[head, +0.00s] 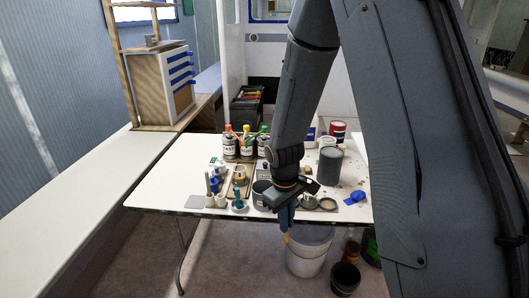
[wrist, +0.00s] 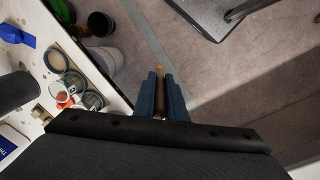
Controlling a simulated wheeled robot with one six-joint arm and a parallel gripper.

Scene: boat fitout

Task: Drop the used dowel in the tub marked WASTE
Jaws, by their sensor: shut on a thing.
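My gripper (head: 286,228) is shut on a thin tan dowel, in front of the table's front edge and above the floor. In the wrist view the dowel (wrist: 160,76) shows between the two blue fingers of my gripper (wrist: 160,80). A pale bucket (head: 308,256) stands on the floor by the table's front edge, below and right of my gripper. It also shows in the wrist view (wrist: 107,62), left of the fingers. A smaller dark tub (head: 345,279) stands to its right. I can read no WASTE mark on either one.
The white table (head: 175,180) holds bottles (head: 246,143), a grey can (head: 328,166), a blue item (head: 357,197) and several small pots. An amber bottle stands on the floor behind the dark tub. Bare floor lies in front of the table.

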